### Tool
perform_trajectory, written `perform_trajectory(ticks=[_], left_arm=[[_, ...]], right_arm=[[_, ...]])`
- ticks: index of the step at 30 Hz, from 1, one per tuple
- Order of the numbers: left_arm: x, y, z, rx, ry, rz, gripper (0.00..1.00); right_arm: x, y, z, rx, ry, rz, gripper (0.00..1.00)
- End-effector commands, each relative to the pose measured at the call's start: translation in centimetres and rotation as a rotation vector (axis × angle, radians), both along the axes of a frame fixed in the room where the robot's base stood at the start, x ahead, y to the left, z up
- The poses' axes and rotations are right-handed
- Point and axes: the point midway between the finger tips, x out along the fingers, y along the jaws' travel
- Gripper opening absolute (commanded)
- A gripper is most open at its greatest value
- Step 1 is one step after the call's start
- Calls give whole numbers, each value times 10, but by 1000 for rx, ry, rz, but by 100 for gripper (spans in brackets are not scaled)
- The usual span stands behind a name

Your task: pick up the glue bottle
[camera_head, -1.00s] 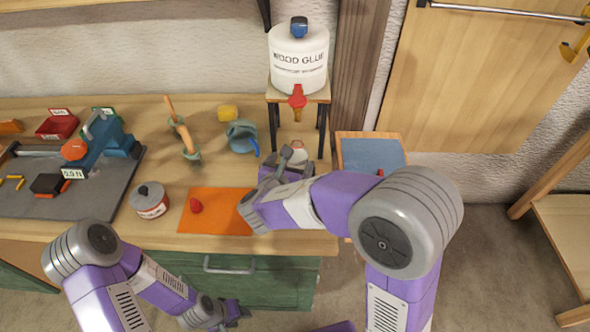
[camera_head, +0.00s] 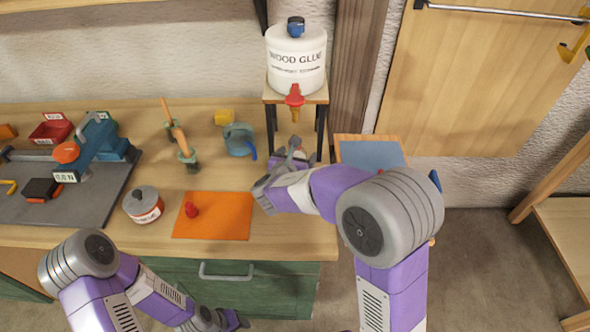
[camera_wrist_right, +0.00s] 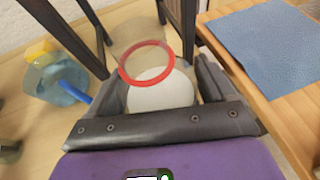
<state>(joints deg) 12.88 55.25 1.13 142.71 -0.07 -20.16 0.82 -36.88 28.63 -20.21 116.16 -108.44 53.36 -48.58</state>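The glue bottle (camera_wrist_right: 160,92), whitish with a red ring at its top, stands between the fingers of my right gripper (camera_wrist_right: 162,95) in the right wrist view. One finger is on each side, at or very close to its wall; I cannot tell if they press on it. In the head view my right gripper (camera_head: 290,155) is at the counter's right end, by the glue dispenser's stand, and mostly hides the bottle. My left gripper (camera_head: 236,321) hangs low in front of the green drawer; its fingers are too small to read.
The white wood glue dispenser (camera_head: 296,60) with a red tap stands above my right gripper. A blue panel (camera_head: 372,155) lies to the right.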

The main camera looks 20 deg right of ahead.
Motion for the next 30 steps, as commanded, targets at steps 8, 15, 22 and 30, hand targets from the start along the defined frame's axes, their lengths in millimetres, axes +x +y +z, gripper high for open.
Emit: perform_trajectory(ticks=[8,15,22,30], left_arm=[[0,0,0,0,0,0,43],[0,0,0,0,0,0,43],[0,0,4,0,0,0,43],[0,0,22,0,0,0,43]], right_arm=[[0,0,0,0,0,0,40],[0,0,1,0,-1,0,21],[0,0,8,1,-3,0,21],[0,0,42,2,-5,-1,21]])
